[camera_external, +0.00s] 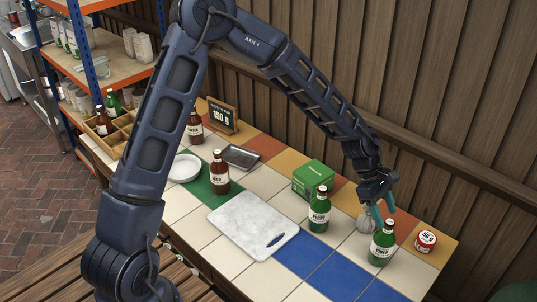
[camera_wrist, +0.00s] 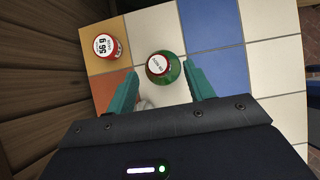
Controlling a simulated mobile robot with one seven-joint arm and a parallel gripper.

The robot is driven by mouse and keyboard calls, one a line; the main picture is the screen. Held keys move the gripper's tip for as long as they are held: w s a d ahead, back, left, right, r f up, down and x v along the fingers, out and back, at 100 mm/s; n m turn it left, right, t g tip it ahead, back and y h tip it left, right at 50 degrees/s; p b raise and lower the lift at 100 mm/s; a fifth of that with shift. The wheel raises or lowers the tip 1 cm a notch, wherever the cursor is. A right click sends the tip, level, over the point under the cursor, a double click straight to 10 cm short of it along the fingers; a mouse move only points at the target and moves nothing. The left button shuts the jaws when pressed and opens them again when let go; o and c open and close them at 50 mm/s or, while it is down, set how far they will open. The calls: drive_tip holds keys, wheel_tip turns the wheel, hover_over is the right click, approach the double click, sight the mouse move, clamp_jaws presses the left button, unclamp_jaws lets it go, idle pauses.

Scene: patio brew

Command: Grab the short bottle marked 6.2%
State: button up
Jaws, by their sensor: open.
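A green bottle labelled CIDER (camera_external: 382,244) stands upright near the right end of the tiled table. A green bottle (camera_wrist: 172,72) with a pale top disc appears just beyond and between my fingertips in the wrist view, apparently the same one. My gripper (camera_external: 376,211) is open and empty, beside the CIDER bottle on its wall side. It also shows in the wrist view (camera_wrist: 163,88). A green bottle labelled PERRY (camera_external: 318,212) stands to the left. A brown bottle (camera_external: 219,174) and another brown bottle (camera_external: 195,128) stand farther left. I cannot read 6.2% on any bottle.
A red-and-white tin marked 56 g (camera_external: 425,241) stands right of the CIDER bottle. A pale round thing (camera_external: 367,222) lies under my gripper. A green box (camera_external: 314,179) and a white board (camera_external: 253,222) are to the left. Wooden wall behind.

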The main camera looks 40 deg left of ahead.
sight(389, 221)
drive_tip(key=shift+x, duration=3.05)
drive_tip(key=shift+w+d, duration=0.1)
drive_tip(key=shift+r, duration=0.1)
clamp_jaws()
